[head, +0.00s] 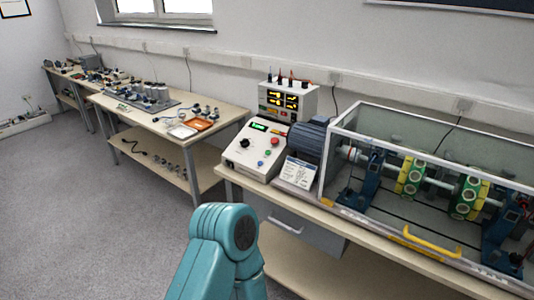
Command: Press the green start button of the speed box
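The speed box (247,163) is a white box with a sloped front panel on the near bench. It has a lit green display (258,127), a black knob (244,143) and a red button (275,141). Nothing touches the panel. A teal link of one of my arms rises from the bottom edge in front of the bench, apart from the box. Neither of my grippers shows.
Behind the speed box stands a meter unit (288,101) with yellow displays. To its right are a blue motor (310,138) and a clear-walled enclosure (425,120) with a yellow handle (432,241) over a shaft rig. Another bench (225,117) stands left; the grey floor (90,215) is open.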

